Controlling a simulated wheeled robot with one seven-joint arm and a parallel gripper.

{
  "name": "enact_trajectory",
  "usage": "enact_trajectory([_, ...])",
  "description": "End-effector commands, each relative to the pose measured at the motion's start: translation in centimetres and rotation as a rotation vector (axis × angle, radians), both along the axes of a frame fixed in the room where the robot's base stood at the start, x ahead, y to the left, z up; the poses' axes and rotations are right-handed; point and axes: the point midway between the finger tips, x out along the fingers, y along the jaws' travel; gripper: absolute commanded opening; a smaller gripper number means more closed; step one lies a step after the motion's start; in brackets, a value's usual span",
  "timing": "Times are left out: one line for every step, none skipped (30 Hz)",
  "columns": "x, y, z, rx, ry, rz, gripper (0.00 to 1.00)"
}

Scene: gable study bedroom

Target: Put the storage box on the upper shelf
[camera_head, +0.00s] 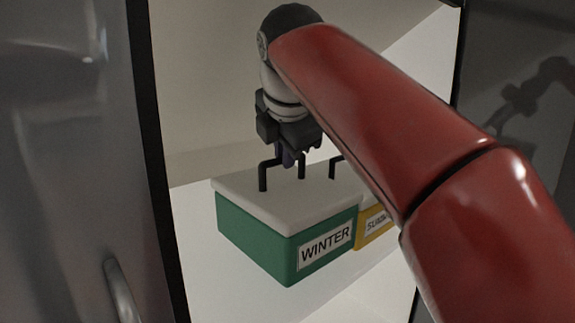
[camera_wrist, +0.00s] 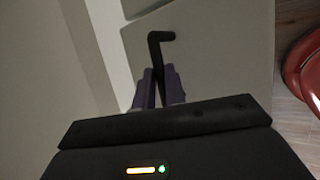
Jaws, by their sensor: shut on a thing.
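The green storage box (camera_head: 252,235), labelled WINTER, has a white lid (camera_head: 312,197) with a black handle (camera_head: 263,177) on top. It is upright inside an open cabinet, over a white shelf surface (camera_head: 205,262); I cannot tell whether it touches that surface. My gripper (camera_head: 288,157) points down above the lid and is shut on the handle. In the wrist view, my gripper (camera_wrist: 161,87) has its purple-grey fingers closed around the black handle (camera_wrist: 158,48), above the pale lid (camera_wrist: 218,62).
A yellow box (camera_head: 372,228) with a partly hidden label stands close to the green box's right, mostly behind my red arm. A glossy dark door (camera_head: 70,150) with a handle (camera_head: 122,290) is at the left, and a dark reflective panel (camera_head: 520,50) at the right. Wooden floor (camera_wrist: 292,120) shows in the wrist view.

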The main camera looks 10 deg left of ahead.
Motion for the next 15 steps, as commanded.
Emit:
enact_trajectory([0.1,0.0,0.2,0.002,-0.003,0.000,0.00])
enact_trajectory([0.2,0.0,0.1,0.001,-0.003,0.000,0.00])
enact_trajectory([0.3,0.1,0.1,0.001,-0.003,0.000,0.00])
enact_trajectory([0.4,0.1,0.1,0.001,-0.003,0.000,0.00])
enact_trajectory([0.5,0.1,0.1,0.001,-0.002,0.000,0.00])
enact_trajectory([0.8,0.2,0.1,0.001,-0.002,0.000,0.00])
enact_trajectory([1.0,0.2,0.1,0.001,-0.002,0.000,0.00])
enact_trajectory([1.2,0.3,0.1,0.001,-0.003,0.000,0.00])
enact_trajectory([1.1,0.3,-0.4,0.001,-0.004,0.001,0.00])
enact_trajectory([1.0,0.3,-0.7,0.001,-0.003,0.001,0.00])
enact_trajectory([1.0,0.3,-1.0,0.001,-0.002,0.001,0.00])
enact_trajectory([1.0,0.3,-1.4,0.001,-0.002,0.001,0.00])
enact_trajectory([1.0,0.3,-1.8,0.001,-0.001,0.001,0.00])
enact_trajectory([1.0,0.2,-2.1,0.002,-0.002,0.001,0.00])
enact_trajectory([1.0,0.2,-2.5,0.002,-0.003,0.000,0.00])
